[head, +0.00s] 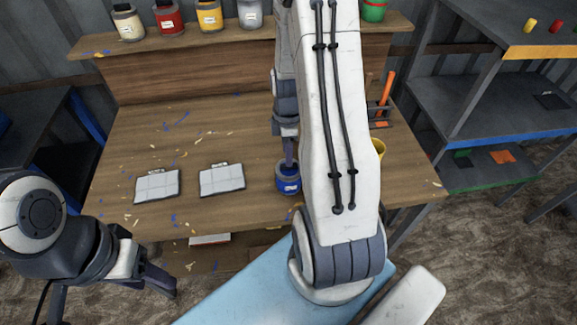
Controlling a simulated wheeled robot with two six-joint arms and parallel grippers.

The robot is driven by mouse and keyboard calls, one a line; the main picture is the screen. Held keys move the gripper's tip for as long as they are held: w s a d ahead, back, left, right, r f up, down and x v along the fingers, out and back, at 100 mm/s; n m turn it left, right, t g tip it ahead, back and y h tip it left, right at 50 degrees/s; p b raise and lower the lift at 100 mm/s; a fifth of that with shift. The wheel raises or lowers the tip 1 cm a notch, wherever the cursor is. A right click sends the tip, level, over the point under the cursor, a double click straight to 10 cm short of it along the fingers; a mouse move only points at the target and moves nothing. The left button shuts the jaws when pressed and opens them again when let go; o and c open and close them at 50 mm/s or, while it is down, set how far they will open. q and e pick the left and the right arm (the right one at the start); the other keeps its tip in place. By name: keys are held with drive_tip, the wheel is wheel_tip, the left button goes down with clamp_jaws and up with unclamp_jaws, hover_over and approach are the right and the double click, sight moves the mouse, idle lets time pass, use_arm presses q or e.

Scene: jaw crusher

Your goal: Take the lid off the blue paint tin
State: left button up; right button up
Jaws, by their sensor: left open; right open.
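The blue paint tin (287,186) stands upright on the wooden bench (225,125), near its front edge. My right gripper (289,160) points down directly over the tin's top, open. Its fingertips are at or just above the lid; I cannot tell whether they touch it. The lid is partly hidden by the fingers. My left gripper (160,280) is open and empty, low at the left, in front of the bench and away from the tin.
Two pale gridded pads (222,180) lie left of the tin. A yellow cup (379,148) and an orange-handled tool (387,88) in a rack stand right of my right arm. Several tins, including a red tin (169,18), line the back shelf. Metal shelving (490,95) stands at the right.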

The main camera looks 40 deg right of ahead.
sight(288, 173)
drive_tip(key=f, duration=0.2)
drive_tip(key=f+p, duration=0.1)
drive_tip(key=f, duration=0.1)
drive_tip(key=shift+w+f, duration=0.2)
drive_tip(key=shift+f, duration=0.2)
clamp_jaws()
